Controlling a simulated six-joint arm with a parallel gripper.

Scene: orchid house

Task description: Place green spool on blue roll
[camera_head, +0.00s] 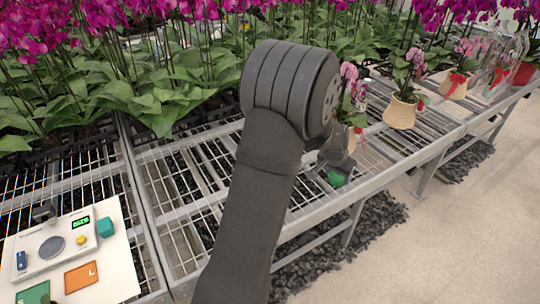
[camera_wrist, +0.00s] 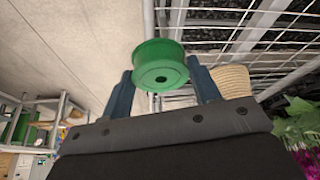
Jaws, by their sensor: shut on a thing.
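My gripper (camera_wrist: 161,76) is shut on the green spool (camera_wrist: 160,58), which sits between its two dark fingers in the wrist view. In the head view the spool (camera_head: 336,178) shows small and partly hidden below my gripper (camera_head: 335,160), near the bench's right edge. A small upright blue piece (camera_head: 21,260) stands at the left of the white board at lower left. It looks like the blue roll, but it is too small to be sure.
The white board (camera_head: 120,270) carries a grey device with a green display (camera_head: 81,222), a teal block (camera_head: 105,226), an orange card (camera_head: 80,277) and a green card (camera_head: 33,293). Potted orchids, one in a woven pot (camera_head: 400,113), line the right of the wire bench.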

